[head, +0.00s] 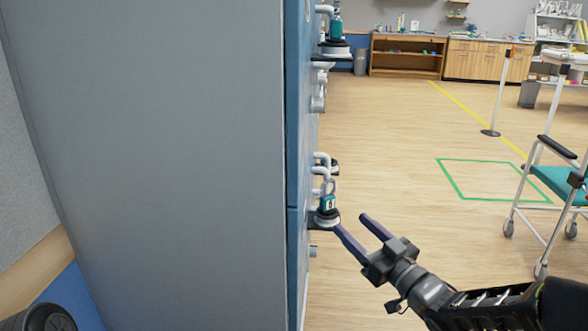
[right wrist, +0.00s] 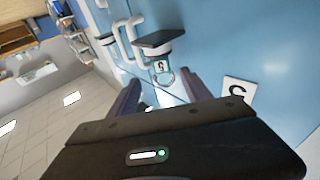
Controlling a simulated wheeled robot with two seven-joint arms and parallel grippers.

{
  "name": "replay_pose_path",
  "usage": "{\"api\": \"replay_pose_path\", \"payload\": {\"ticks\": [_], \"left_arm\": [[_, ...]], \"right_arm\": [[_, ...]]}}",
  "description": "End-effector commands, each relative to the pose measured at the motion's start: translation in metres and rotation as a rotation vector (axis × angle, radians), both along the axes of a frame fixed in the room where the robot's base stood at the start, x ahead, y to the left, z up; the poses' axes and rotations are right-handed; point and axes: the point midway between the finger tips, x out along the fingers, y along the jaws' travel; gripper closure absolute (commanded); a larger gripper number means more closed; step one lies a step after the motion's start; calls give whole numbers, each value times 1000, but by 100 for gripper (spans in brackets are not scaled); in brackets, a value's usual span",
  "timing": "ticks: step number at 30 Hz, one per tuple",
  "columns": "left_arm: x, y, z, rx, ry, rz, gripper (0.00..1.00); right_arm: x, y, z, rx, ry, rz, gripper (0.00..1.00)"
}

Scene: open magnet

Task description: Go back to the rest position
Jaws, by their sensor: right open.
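My right gripper (head: 355,228) is open beside the blue front of a tall grey cabinet (head: 160,150). One finger reaches close to a small lock-like magnet piece (head: 327,202) on a ledge; I cannot tell if they touch. In the right wrist view the two fingers of my gripper (right wrist: 160,90) are spread. The magnet piece with a ring (right wrist: 162,70) shows just beyond them, under a dark plate. Nothing is visibly held. My left gripper does not show.
Pipe-like handles (head: 322,165) and a second similar fixture (head: 335,40) stick out from the cabinet front. A walker-like chair with a teal seat (head: 560,182) stands at the right. A barrier post (head: 495,100) stands farther back. The wooden floor between is clear.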

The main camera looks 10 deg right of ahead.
Motion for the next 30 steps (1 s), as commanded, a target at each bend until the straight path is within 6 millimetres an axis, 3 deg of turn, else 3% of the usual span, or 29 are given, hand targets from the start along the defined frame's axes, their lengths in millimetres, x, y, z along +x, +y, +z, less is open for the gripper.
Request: {"api": "replay_pose_path", "payload": {"ticks": [5, 8, 9, 13, 18, 21, 24, 30], "left_arm": [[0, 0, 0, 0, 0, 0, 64], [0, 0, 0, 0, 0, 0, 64], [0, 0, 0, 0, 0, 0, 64], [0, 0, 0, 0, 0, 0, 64], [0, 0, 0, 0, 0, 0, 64], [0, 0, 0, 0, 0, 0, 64], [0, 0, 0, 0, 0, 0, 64], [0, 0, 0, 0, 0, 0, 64]], "right_arm": [[9, -25, -39, -1, 137, -118, 43], [8, -36, -94, 34, 298, -193, 43], [4, -35, -121, 53, 377, -215, 43], [-23, -18, -219, 112, 665, -260, 43], [-94, 30, -333, 157, 1047, -262, 43], [-145, 61, -383, 163, 1247, -250, 43], [-194, 86, -416, 157, 1409, -234, 43], [-278, 124, -457, 114, 1642, -202, 43]]}}
